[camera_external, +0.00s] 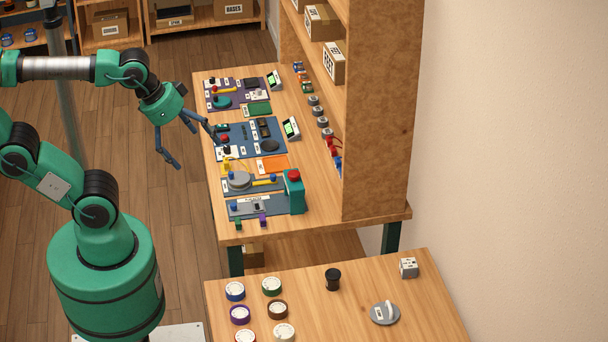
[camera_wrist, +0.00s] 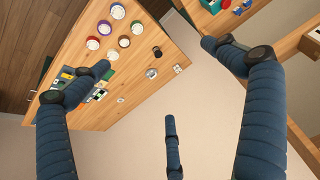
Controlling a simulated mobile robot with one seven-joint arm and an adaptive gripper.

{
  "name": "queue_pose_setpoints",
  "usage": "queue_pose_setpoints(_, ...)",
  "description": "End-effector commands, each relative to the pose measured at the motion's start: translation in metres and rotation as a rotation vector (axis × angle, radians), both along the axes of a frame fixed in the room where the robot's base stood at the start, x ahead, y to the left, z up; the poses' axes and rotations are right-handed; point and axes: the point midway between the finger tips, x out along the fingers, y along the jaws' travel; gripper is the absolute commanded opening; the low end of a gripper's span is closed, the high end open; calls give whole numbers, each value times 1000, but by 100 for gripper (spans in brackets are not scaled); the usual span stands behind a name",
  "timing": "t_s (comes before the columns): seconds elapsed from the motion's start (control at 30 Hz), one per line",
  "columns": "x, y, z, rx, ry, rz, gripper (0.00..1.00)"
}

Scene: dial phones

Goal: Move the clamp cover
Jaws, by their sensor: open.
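I cannot tell for sure which thing is the clamp cover. One possible piece is a grey round disc with a raised light handle (camera_external: 385,313), lying on the front table; it also shows small in the wrist view (camera_wrist: 151,73). Another grey round disc (camera_external: 238,180) lies on a blue-grey mat on the long workbench. My gripper (camera_external: 190,150) is open and empty, in the air at the left edge of the workbench, away from both discs. In the wrist view its blue fingers (camera_wrist: 160,78) are spread wide with nothing between them.
The front table (camera_external: 375,280) holds several coloured ringed rolls (camera_external: 271,285), a black cup (camera_external: 333,279) and a small grey-white box (camera_external: 408,267). Mats with parts and a green device with a red top (camera_external: 294,191) crowd the workbench. A tall wooden shelf (camera_external: 378,110) stands along its right side.

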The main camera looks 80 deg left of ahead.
Motion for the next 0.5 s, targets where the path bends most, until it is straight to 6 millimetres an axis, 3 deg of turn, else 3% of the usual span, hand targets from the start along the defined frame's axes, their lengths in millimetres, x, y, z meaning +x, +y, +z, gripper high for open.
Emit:
queue_pose_setpoints(0.07, 0, 0, 0, 0, 0, 0, 96)
queue_pose_setpoints(0.5, 9, -2, 2, -16, 8, 20, 8)
